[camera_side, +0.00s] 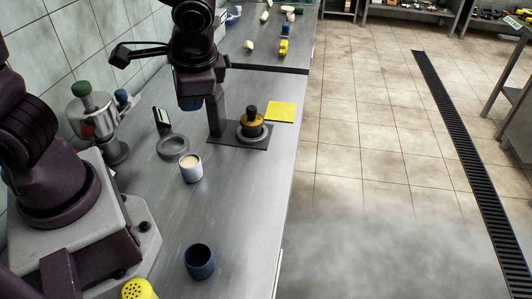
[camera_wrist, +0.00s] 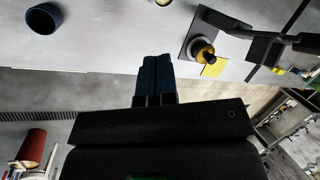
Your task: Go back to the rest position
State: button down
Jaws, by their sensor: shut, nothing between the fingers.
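My gripper shows in the wrist view (camera_wrist: 154,80) with its two blue fingers together and nothing between them. In the side view my gripper (camera_side: 190,103) hangs above the steel counter (camera_side: 225,215), pointing down, near a dark stand. It is clear of the things on the counter, and its fingertips are partly hard to make out there.
A white cup with pale contents (camera_side: 191,170) stands below my gripper, beside a grey ring (camera_side: 172,146). A black-and-amber piece (camera_side: 251,122) sits on a dark plate next to a yellow square (camera_side: 281,111). A dark blue cup (camera_side: 199,262) stands nearer the front.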

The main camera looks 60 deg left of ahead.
jog(key=s+r+n+t+h, duration=0.3)
jog(key=s+r+t+h, duration=0.1)
jog(key=r, duration=0.6)
jog(key=shift+s+a+r+t, duration=0.15)
jog(key=shift+s+r+t, duration=0.3)
jog(key=shift+t, duration=0.55)
jog(key=shift+s+f, duration=0.1)
dwell(0.9)
